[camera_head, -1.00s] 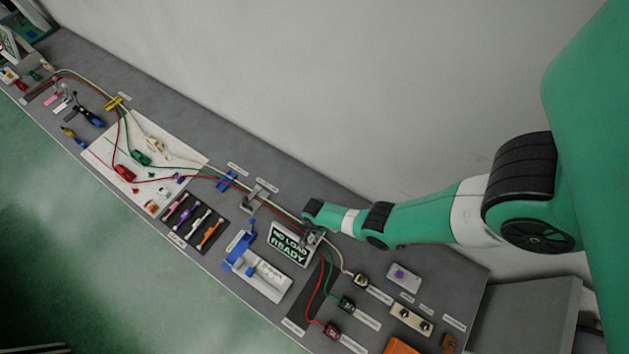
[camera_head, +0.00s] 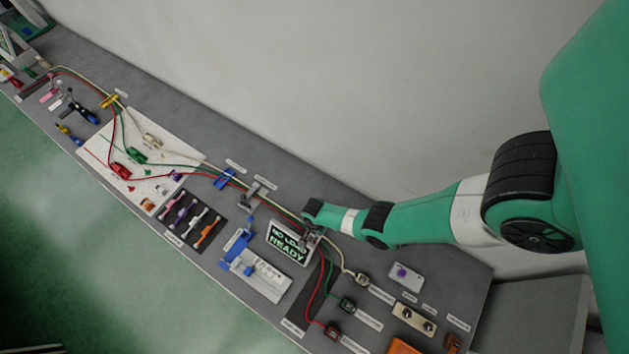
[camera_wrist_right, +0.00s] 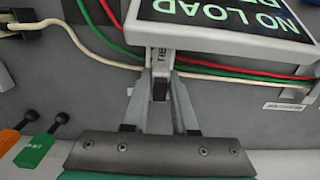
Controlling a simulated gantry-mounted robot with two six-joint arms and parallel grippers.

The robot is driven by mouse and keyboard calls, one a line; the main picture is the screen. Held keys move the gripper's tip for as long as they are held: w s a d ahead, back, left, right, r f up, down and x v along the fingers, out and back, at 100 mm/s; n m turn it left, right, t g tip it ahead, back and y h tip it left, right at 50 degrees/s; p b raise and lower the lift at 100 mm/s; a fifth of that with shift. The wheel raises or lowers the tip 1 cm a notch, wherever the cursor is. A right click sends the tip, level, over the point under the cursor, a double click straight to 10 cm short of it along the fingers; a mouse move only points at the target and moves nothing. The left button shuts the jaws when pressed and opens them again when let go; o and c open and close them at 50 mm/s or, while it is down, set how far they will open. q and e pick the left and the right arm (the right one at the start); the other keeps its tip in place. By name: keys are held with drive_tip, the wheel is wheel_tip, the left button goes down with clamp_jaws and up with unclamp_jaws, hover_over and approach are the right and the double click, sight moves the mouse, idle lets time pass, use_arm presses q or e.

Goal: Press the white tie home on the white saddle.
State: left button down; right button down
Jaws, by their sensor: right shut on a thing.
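My right gripper (camera_head: 312,239) is at the cable run beside the NO LOAD READY sign. In the right wrist view the gripper (camera_wrist_right: 158,98) has its two fingers closed on a small pale piece lettered TIE (camera_wrist_right: 161,60), which I take for the white tie. The tie's near end is dark and lies between the fingertips. The white, green and red wires pass at the tie. I cannot make out the white saddle separately, nor whether the tie is fully seated. My left gripper is not in view.
The sign (camera_head: 289,243) stands close beside the right gripper. A blue and white fixture (camera_head: 260,277) and a dark tool tray (camera_head: 190,222) lie to its left. Plugs on the white (camera_head: 361,279), green (camera_head: 347,304) and red (camera_head: 333,331) wires lie to the lower right.

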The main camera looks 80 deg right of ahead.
drive_tip(key=shift+f, duration=0.15)
drive_tip(key=shift+f+b, duration=0.65)
drive_tip(key=shift+b, duration=0.15)
drive_tip(key=shift+f, duration=0.1)
drive_tip(key=shift+f+b, duration=0.65)
drive_tip(key=shift+b, duration=0.1)
drive_tip(key=shift+f, duration=0.1)
drive_tip(key=shift+f+b, duration=0.5)
drive_tip(key=shift+b, duration=0.1)
drive_tip(key=shift+c, duration=0.7)
unclamp_jaws()
